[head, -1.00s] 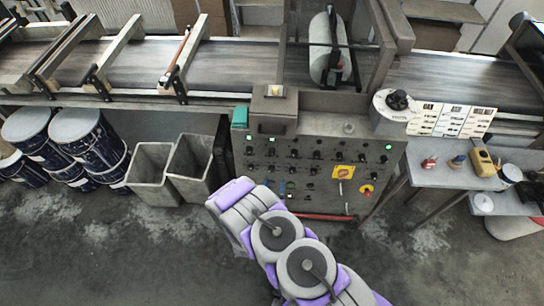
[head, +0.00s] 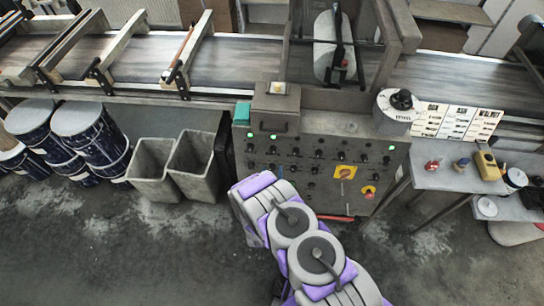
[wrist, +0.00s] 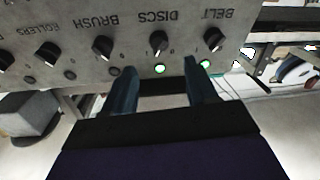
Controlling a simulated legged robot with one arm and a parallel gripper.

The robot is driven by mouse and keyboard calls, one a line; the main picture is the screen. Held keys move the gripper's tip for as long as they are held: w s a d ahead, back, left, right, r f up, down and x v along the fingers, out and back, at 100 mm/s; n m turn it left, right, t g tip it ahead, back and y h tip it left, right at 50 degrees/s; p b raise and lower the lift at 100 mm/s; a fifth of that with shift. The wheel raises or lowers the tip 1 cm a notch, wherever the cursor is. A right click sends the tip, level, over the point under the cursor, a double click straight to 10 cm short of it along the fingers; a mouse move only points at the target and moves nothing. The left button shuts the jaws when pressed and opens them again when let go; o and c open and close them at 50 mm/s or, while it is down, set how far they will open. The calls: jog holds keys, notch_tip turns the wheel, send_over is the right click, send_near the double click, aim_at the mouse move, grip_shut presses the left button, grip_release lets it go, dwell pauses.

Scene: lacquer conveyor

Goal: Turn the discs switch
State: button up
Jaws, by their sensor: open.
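The discs switch (wrist: 157,40) is a black rotary knob on the grey panel, beside the label DISCS, which reads upside down in the wrist view. A lit green lamp (wrist: 159,68) sits by it.
The belt switch (wrist: 212,38) is right of the discs switch and the brush switch (wrist: 103,45) left, both close. Grey bins (head: 195,165) and blue drums (head: 90,140) stand left of the panel. A side table (head: 455,178) with small items stands right. The conveyor (head: 130,60) runs behind.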

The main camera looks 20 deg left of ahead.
aim_at(273, 150)
jog(key=b+x, duration=0.1)
jog(key=x, duration=0.7)
jog(key=shift+w, duration=0.25)
jog(key=shift+a, duration=0.1)
jog(key=shift+c, duration=0.3)
jog(key=c, duration=1)
